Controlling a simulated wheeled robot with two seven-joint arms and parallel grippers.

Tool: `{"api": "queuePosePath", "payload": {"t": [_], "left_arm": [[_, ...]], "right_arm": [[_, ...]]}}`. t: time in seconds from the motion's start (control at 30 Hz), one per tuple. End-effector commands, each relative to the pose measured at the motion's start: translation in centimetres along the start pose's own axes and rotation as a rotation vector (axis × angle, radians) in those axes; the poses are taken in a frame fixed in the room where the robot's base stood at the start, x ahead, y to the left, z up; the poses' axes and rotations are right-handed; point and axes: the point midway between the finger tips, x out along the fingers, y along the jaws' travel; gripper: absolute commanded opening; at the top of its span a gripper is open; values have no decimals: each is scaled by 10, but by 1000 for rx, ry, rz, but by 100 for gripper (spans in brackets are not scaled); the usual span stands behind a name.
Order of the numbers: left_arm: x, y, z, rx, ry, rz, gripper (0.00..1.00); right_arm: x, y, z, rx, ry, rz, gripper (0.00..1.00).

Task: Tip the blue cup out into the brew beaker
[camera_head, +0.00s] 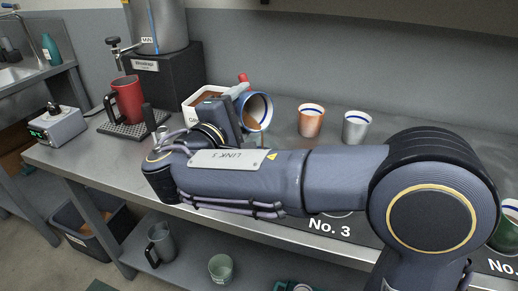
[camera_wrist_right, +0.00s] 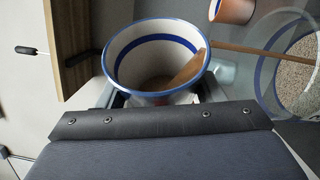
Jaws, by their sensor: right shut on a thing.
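My right gripper (camera_head: 240,113) is shut on the blue cup (camera_head: 256,111), which has a blue rim and a white inside with a blue band. The cup is off the counter and tipped well over in the head view, its mouth facing right and towards the camera, with brown stuff inside. In the right wrist view, the cup (camera_wrist_right: 150,58) shows its open mouth and a brown tongue of contents near its right wall. A clear glass vessel (camera_wrist_right: 262,70), apparently the brew beaker, is to its right; in the head view it is mostly hidden. My left gripper is not in view.
A white box (camera_head: 193,112) stands behind my gripper. A copper cup (camera_head: 311,120) and a silver cup (camera_head: 356,128) stand to the right. A red jug (camera_head: 128,100) stands on a black drip tray at left. A scale-like device (camera_head: 58,127) sits farther left.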

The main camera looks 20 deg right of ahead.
Motion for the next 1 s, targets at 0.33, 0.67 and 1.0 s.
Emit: {"api": "queuePosePath", "payload": {"t": [0.33,0.67,1.0], "left_arm": [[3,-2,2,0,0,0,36],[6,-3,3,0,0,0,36],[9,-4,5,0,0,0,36]], "right_arm": [[0,1,0,22,-3,9,28],[0,2,1,41,-6,17,28],[0,3,2,60,-9,25,28]]}}
